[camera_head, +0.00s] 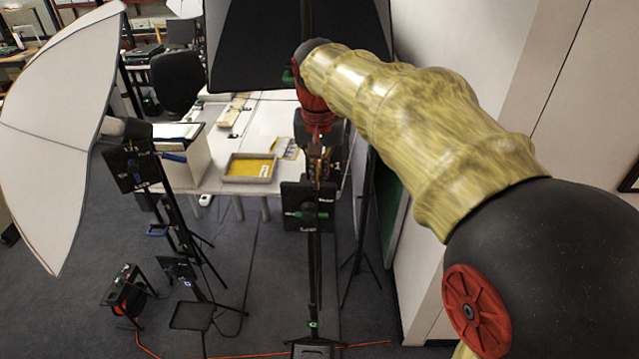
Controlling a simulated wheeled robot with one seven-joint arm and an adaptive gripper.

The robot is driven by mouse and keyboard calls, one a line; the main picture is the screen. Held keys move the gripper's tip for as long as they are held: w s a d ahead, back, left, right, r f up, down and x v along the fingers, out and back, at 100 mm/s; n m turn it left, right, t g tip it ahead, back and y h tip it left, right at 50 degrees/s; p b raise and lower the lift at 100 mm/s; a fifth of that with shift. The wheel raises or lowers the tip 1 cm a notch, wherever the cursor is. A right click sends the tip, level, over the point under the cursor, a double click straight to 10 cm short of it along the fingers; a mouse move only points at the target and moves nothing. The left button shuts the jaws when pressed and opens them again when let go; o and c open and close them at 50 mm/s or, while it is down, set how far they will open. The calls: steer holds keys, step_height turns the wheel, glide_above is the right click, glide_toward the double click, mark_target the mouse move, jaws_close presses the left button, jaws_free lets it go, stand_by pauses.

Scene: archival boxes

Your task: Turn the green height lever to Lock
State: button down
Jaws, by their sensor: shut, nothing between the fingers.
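The green height lever (293,214) is small in the view and lies roughly level across a black plate on a dark stand. The plate (327,194) carries small white lettering that I cannot read for certain. My gripper (318,178) points down from the red wrist and is shut and empty. Its tips appear just above the lever, over the upper part of the plate. I cannot tell from this one view whether they touch the plate.
A white umbrella light (50,130) on a stand is at the left. A white table with a yellow-bottomed tray (250,180) stands behind. A dark softbox (250,40) hangs above. An orange cable (250,356) crosses the floor. A white wall (470,50) is on the right.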

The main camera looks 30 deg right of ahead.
mark_target(320, 214)
steer(key=f, duration=0.4)
steer(key=w+d+f, duration=0.1)
steer(key=f, duration=0.3)
steer(key=w+f+p, duration=0.1)
steer(key=f, duration=0.3)
steer(key=shift+d, duration=0.15)
